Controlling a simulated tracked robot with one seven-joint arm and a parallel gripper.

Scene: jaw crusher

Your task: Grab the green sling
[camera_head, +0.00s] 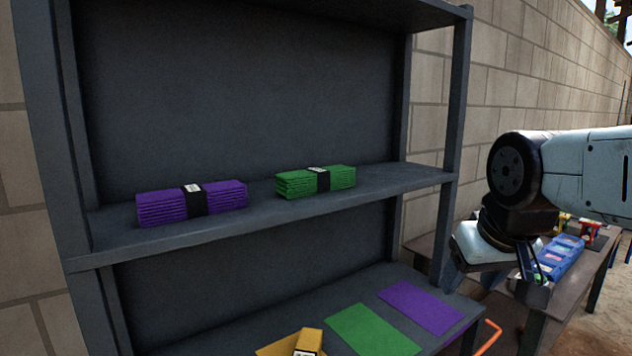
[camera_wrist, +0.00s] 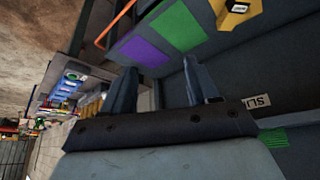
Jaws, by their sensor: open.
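The green sling (camera_head: 316,181) is a folded bundle with a black band and a pale label. It lies on the upper shelf in the head view, right of a purple folded sling (camera_head: 192,203). Part of the green sling (camera_wrist: 273,138) seems to show at the lower right of the wrist view, partly cut off by my gripper body. My gripper (camera_head: 492,280) is right of the shelf and lower than the sling, apart from it. In the wrist view my gripper (camera_wrist: 160,88) has its two fingers spread with nothing between them.
The grey shelf unit's right post (camera_head: 457,130) stands between my gripper and the sling in the head view. The lower shelf has a flat green patch (camera_head: 372,330), a flat purple patch (camera_head: 421,305) and a yellow bundle (camera_head: 308,342). A table with a blue box (camera_head: 562,257) is at right.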

